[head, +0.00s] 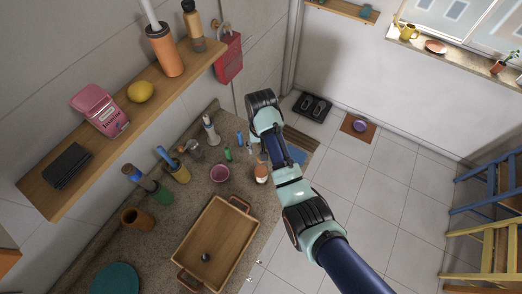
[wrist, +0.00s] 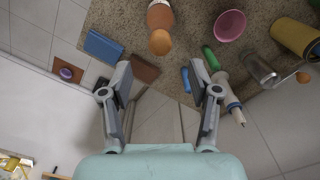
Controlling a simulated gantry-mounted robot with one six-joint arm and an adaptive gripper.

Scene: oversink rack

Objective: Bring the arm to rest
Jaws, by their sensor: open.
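My arm reaches in from the lower right of the head view, over the front edge of the counter (head: 170,250). Its dark joints and pale green links show there, but I cannot make out the fingers. In the wrist view my gripper (wrist: 163,82) has its two grey fingers spread wide, with nothing held between them. The counter edge and floor show below and between the fingers. An orange-capped bottle (wrist: 160,20), a brown block (wrist: 145,71) and a small blue item (wrist: 186,80) lie beyond or near the fingertips. I cannot tell the exact gaps.
The counter holds a wooden tray (head: 194,262), a pink bowl (head: 219,173), an orange-brown bottle (head: 261,174) and several jars and bottles. A wall shelf (head: 62,200) carries a pink tin and a lemon (head: 140,91). Blue and yellow ladder-like frames stand right. Open floor (head: 385,190) lies between.

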